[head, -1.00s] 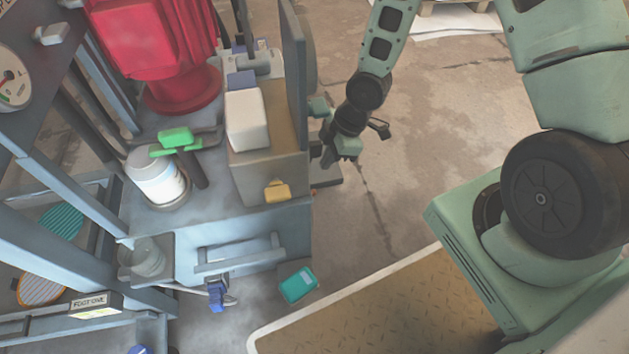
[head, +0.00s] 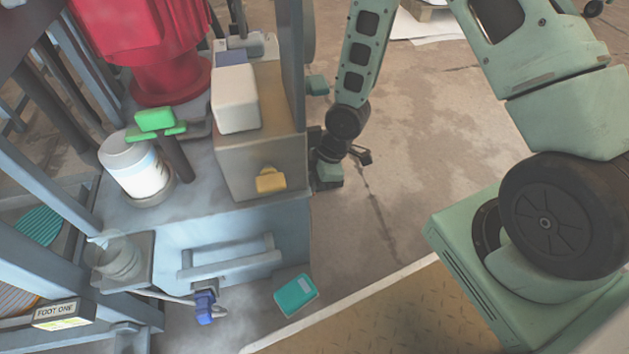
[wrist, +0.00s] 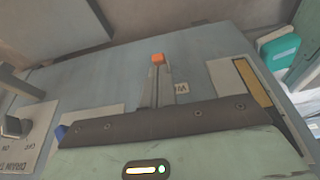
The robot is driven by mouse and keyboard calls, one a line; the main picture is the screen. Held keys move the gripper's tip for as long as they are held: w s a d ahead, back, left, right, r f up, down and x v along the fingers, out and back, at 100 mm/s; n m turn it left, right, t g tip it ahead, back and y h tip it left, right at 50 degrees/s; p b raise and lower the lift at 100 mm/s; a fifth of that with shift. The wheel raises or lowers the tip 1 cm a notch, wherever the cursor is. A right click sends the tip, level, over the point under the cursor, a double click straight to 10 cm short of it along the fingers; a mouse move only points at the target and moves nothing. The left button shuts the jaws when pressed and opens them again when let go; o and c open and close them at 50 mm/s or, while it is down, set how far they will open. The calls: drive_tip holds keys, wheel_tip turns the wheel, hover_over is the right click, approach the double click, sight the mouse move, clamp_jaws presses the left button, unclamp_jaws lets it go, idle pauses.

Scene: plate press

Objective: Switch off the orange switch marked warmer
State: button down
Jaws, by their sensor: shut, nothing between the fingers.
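The orange switch (wrist: 158,58) is in the wrist view, at the far end of the closed fingers on a grey panel (wrist: 95,68). A small white label (wrist: 181,89) beside it shows what looks like a W; the rest cannot be read. My gripper (wrist: 157,70) is shut and empty, its fingertips just short of the switch in the picture; I cannot tell whether they touch. The fingers may hide the lower part of the switch. In the head view my gripper (head: 327,178) is low beside the right side of the cabinet (head: 260,160), and the switch cannot be seen.
A black knob (wrist: 14,127) on a plate with drain lettering is at the wrist view's left. A teal box (wrist: 278,48) is at its upper right. In the head view, a white jar (head: 135,168) and white block (head: 235,98) stand left of my arm. Open floor (head: 410,150) lies right.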

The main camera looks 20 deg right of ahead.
drive_tip(key=shift+s+d+f+y+p, duration=0.15)
drive_tip(key=shift+d+y+p, duration=0.15)
drive_tip(key=shift+y+p, duration=0.4)
drive_tip(key=d+f+y+p, duration=0.1)
drive_tip(key=y, duration=0.1)
drive_tip(key=d+f+t+y+p, duration=0.1)
drive_tip(key=y+p, duration=0.1)
drive_tip(key=shift+s+f+p, duration=0.1)
drive_tip(key=shift+f+p, duration=0.2)
drive_tip(key=shift+f, duration=0.05)
idle(0.4)
drive_tip(key=shift+r+p, duration=0.8)
